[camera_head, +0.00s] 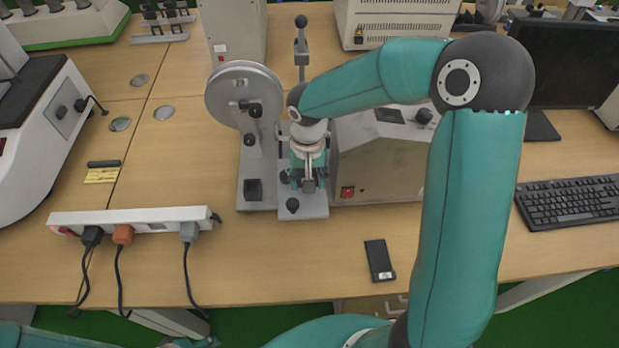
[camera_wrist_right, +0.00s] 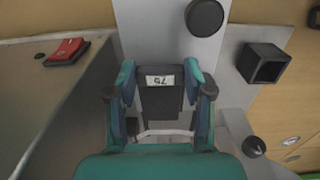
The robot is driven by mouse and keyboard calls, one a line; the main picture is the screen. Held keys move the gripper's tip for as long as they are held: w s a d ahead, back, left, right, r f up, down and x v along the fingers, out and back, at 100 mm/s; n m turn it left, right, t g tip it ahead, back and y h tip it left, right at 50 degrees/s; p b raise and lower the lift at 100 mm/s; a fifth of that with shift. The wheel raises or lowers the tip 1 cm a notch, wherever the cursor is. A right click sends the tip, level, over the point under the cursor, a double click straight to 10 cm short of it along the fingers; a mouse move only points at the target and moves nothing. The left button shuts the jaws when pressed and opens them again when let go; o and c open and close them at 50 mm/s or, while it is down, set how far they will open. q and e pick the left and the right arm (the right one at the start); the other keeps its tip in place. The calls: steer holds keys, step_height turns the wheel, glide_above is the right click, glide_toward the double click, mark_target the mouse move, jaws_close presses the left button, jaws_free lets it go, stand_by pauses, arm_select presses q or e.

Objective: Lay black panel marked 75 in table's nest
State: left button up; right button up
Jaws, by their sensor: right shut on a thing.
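My right gripper (camera_head: 308,180) hangs over the metal base plate (camera_head: 303,208) of the test rig. In the right wrist view the gripper (camera_wrist_right: 160,92) is shut on the black panel marked 75 (camera_wrist_right: 161,98), its white label upside down between the fingers. Whether the panel touches anything beneath is hidden. A square black open-topped socket (camera_head: 253,190) stands on the neighbouring plate; it also shows in the right wrist view (camera_wrist_right: 262,63). I cannot tell which part is the nest. Of my left arm, only teal parts show at the bottom left edge; its fingers cannot be made out.
A second black panel (camera_head: 379,260) with a small white label lies near the table's front edge. A grey metal box (camera_head: 375,160) stands right of the rig. A white power strip (camera_head: 135,220) with cords lies left. A keyboard (camera_head: 575,205) lies right.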

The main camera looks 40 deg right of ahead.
steer(key=shift+f, duration=0.35)
steer(key=shift+f+b, duration=0.4)
steer(key=shift+b, duration=0.3)
steer(key=shift+f+b, duration=0.25)
steer(key=shift+b, duration=0.05)
stand_by(0.5)
steer(key=o, duration=1.1)
steer(key=shift+w+r, duration=0.1)
steer(key=shift+r, duration=0.1)
steer(key=shift+r+p, duration=2.4)
steer(key=shift+r, duration=0.95)
